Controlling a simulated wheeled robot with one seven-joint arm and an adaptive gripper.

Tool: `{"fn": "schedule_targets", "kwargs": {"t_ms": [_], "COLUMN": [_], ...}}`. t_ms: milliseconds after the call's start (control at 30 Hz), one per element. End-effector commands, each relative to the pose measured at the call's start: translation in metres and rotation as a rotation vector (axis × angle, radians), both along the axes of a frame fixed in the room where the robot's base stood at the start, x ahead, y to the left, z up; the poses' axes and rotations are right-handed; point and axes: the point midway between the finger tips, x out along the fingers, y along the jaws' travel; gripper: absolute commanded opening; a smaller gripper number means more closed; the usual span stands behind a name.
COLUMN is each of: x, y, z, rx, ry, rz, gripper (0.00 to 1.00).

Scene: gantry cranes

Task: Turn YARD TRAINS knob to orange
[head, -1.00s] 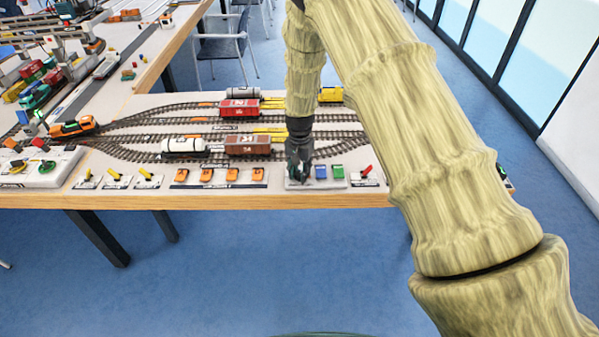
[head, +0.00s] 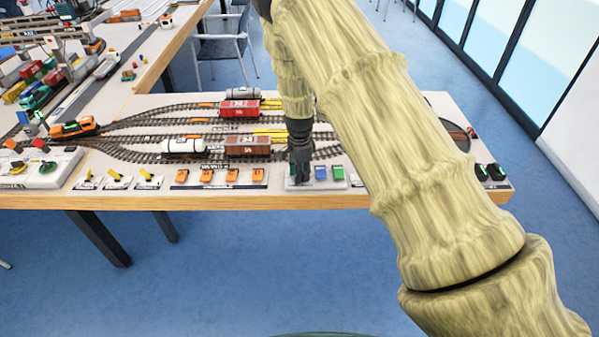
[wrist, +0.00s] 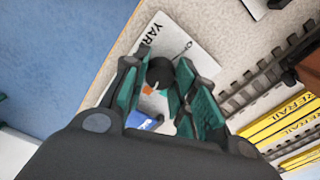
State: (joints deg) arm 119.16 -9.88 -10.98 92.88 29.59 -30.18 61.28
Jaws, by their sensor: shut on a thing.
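The dark round YARD TRAINS knob (wrist: 160,72) sits on a white plate (wrist: 162,38) printed "YAR", with the rest of the word hidden. My gripper (wrist: 157,78) has its teal-padded fingers on both sides of the knob and is shut on it. An orange mark (wrist: 147,89) shows on the plate beside the knob, between the fingers. I cannot tell exactly where the knob points. In the head view my gripper (head: 300,172) points down over the left end of the panel (head: 298,186) and hides the knob.
Blue (head: 321,172) and green (head: 338,172) buttons stand just right of my gripper. Orange switches (head: 207,175) line up to the left. Tracks with a brown wagon (head: 248,146) and a white tank wagon (head: 183,146) lie behind. The table's front edge is close.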

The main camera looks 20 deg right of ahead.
Motion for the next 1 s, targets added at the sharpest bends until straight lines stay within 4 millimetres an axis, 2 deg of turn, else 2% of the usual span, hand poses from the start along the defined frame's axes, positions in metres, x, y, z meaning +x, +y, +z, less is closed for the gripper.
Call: {"fn": "schedule_targets", "kwargs": {"t_ms": [567, 600, 700, 1000], "x": [0.0010, 0.0010, 0.0008, 0.0003], "y": [-0.0001, -0.0001, -0.0001, -0.0001], "z": [0.0007, 0.0007, 0.0006, 0.0004], "rx": [0.000, 0.000, 0.000, 0.000], "ry": [-0.002, -0.002, -0.002, 0.000], "rz": [-0.032, -0.032, -0.032, -0.032], "gripper": [0.04, 0.31, 0.49, 0.50]}}
